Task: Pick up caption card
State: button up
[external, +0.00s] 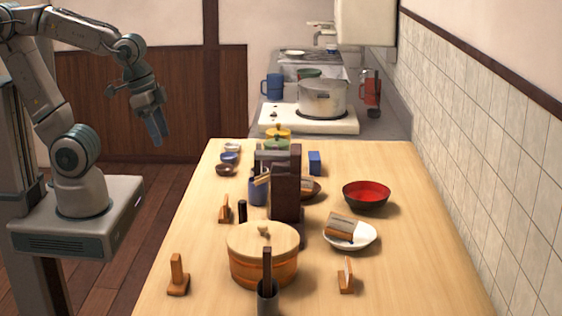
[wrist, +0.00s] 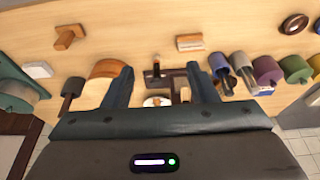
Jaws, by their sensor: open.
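I cannot tell for certain which thing is the caption card. Small wooden stands that may hold cards are on the table: one at the front left (external: 178,277), one at the left edge farther back (external: 225,211), and one with a pale face at the front right (external: 346,275). In the wrist view, a small wooden piece (wrist: 68,37) and a wooden block with a pale face (wrist: 190,42) lie beyond the fingertips. My gripper (external: 158,133) is open and empty, raised in the air left of the table; its spread fingers also show in the wrist view (wrist: 162,82).
A lidded wooden tub (external: 262,270), a dark upright box (external: 286,185), a red bowl (external: 367,195) and a white dish (external: 370,238) crowd the table (external: 400,285). A stove with a pot (external: 322,98) stands behind. The table's front left edge is fairly clear.

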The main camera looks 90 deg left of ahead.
jog(key=w+r+b, duration=0.1)
jog(key=w+b, duration=0.1)
jog(key=w, duration=0.9)
jog(key=t+b, duration=0.1)
jog(key=b, duration=0.4)
send_near(342, 217)
jog(key=x, duration=0.5)
jog(key=p+x, duration=0.1)
jog(key=x, duration=0.1)
jog(key=shift+s+a+f, duration=0.2)
jog(key=shift+s+f, duration=0.05)
jog(key=shift+f, duration=0.25)
jog(key=shift+w+p+x, duration=0.15)
jog(key=shift+p+x, duration=0.3)
jog(key=shift+x, duration=0.9)
jog(key=shift+w+p+x, duration=0.15)
jog(key=shift+p+x, duration=0.25)
jog(key=shift+x, duration=0.9)
jog(key=shift+d+r, duration=0.1)
jog(key=shift+d, duration=0.05)
jog(key=c, duration=1.1)
jog(key=shift+c, duration=0.2)
jog(key=shift+r, duration=0.1)
